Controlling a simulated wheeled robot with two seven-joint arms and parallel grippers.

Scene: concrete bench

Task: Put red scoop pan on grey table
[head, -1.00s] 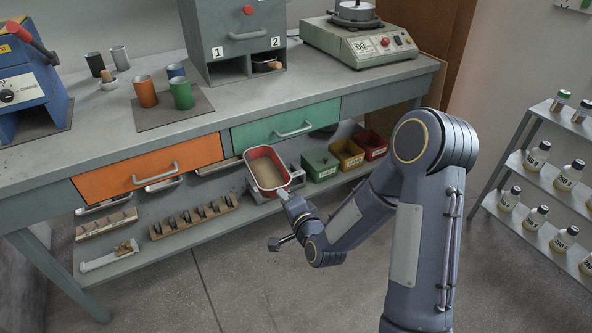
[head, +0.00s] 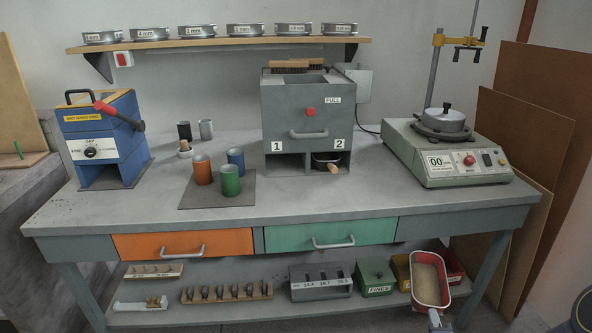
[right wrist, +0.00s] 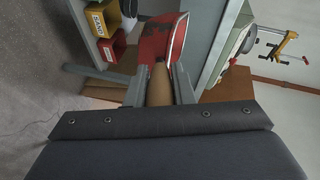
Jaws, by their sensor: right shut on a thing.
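The red scoop pan (head: 445,284) has a pale rim and sandy material inside. It is in the air at the lower right of the head view, in front of the lower shelf's right end and below the tabletop level in the picture. My right gripper (head: 436,320) is shut on its handle; the right wrist view shows the wooden handle between the fingers (right wrist: 160,86) and the red pan (right wrist: 155,42) beyond. The grey table (head: 330,215) stands behind the pan, with a bare front strip. My left gripper is not in view.
Orange (head: 203,171), green (head: 230,181) and blue cups stand on the left of the tabletop. Green (head: 376,273) and yellow bins sit on the shelf beside the pan. The tabletop between splitter and scale is clear.

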